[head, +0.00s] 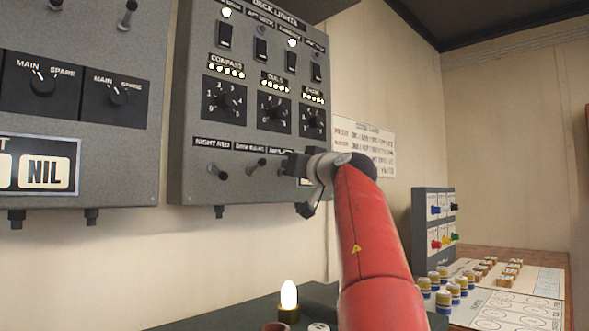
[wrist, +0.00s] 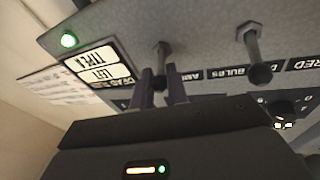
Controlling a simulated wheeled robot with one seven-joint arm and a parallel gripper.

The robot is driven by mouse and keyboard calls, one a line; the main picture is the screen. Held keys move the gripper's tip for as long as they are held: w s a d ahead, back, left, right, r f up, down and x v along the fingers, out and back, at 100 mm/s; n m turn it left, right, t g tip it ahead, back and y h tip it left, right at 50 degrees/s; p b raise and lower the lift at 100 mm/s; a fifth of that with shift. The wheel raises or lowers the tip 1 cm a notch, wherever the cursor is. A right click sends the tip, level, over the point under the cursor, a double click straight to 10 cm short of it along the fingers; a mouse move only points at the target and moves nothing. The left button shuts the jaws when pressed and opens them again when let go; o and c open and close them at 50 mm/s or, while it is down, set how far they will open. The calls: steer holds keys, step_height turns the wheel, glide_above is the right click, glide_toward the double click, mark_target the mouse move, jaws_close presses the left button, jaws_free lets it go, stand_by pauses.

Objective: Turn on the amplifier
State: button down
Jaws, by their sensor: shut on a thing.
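The grey panel (head: 185,110) on the wall carries a bottom row of metal toggle levers under black labels. The rightmost is the amplifier lever (wrist: 161,58), seen in the wrist view beside a partly hidden label starting "AM". My gripper (head: 292,165) is at the panel's lower right, and its dark fingers (wrist: 162,86) are shut on the lever's end. My gripper hides this lever in the head view. The lever's exact tilt is hard to tell.
The neighbouring lever (head: 257,165) and the night red lever (head: 218,171) stand close on the left. Rotary knobs (head: 224,101) sit above. A lit bulb (head: 289,294) stands below on a dark surface. A small box with coloured knobs (head: 433,222) is at right.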

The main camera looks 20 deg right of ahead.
steer(key=shift+a+r+g, duration=0.1)
steer(key=shift+r+g, duration=0.1)
steer(key=shift+g, duration=0.3)
stand_by(0.4)
steer(key=c, duration=1.4)
jaws_free()
steer(key=shift+c, duration=0.2)
steer(key=s+d+b, duration=0.1)
steer(key=s+b, duration=0.1)
steer(key=s, duration=0.5)
steer(key=shift+s+f+b, duration=0.3)
steer(key=shift+f+b, duration=0.05)
